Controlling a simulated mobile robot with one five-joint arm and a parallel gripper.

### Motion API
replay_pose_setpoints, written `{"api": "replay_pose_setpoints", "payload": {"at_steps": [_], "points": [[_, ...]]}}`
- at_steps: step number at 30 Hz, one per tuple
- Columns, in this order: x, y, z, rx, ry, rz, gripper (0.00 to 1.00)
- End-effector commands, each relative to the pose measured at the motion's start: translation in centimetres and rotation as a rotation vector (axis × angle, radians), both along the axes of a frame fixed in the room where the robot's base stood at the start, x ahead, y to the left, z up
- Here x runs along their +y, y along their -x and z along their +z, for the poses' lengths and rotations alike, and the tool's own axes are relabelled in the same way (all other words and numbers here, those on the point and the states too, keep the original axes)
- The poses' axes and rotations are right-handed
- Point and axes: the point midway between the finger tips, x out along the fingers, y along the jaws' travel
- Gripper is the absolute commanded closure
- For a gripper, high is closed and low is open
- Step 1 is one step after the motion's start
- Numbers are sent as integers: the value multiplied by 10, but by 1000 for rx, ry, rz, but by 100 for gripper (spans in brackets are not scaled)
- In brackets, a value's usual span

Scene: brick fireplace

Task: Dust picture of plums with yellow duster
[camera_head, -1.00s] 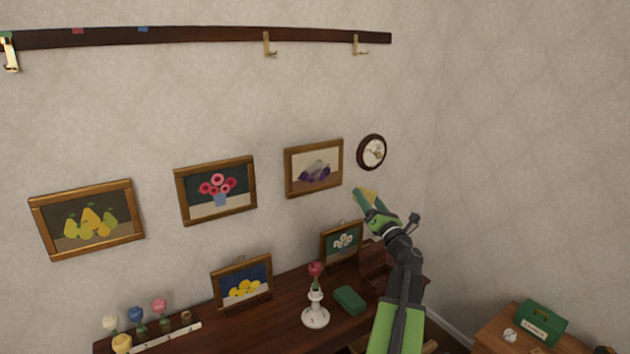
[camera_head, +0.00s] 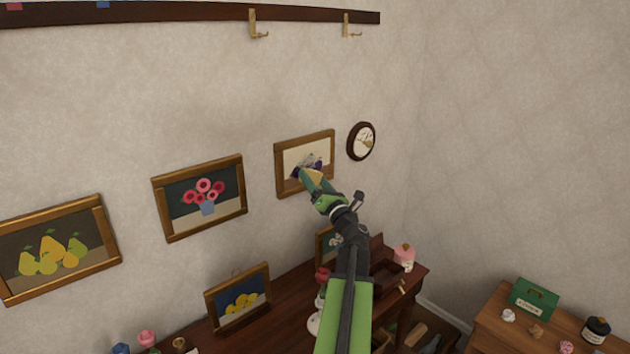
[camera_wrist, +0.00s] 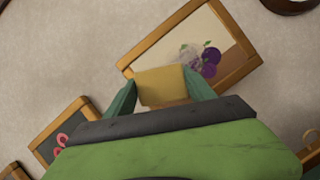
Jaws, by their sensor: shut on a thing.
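The picture of plums (camera_head: 291,160) hangs on the wall in a wooden frame, right of the flower picture. In the wrist view the plum picture (camera_wrist: 210,62) shows purple plums and a pale greyish patch beside them. My gripper (camera_head: 310,178) is shut on the yellow duster (camera_head: 316,178) and holds it in front of the picture's lower part. In the wrist view the duster (camera_wrist: 162,86) sits between the two green fingers and covers part of the picture's lower left. I cannot tell whether the duster touches the picture.
A round clock-like frame (camera_head: 361,141) hangs right of the plum picture, and the red flower picture (camera_head: 200,197) hangs left. A pear picture (camera_head: 60,250) is at far left. Below, a dark desk (camera_head: 290,290) holds a lemon picture (camera_head: 238,298) and other items.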

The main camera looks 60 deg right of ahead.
Motion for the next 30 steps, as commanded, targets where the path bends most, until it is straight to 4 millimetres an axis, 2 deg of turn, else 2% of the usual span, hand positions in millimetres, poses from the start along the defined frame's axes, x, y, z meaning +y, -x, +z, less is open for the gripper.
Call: {"api": "replay_pose_setpoints", "payload": {"at_steps": [14, 30], "points": [[-24, -40, 0, 0, -1, -13, 70], [-24, -42, 0, 0, -1, -14, 70]]}}
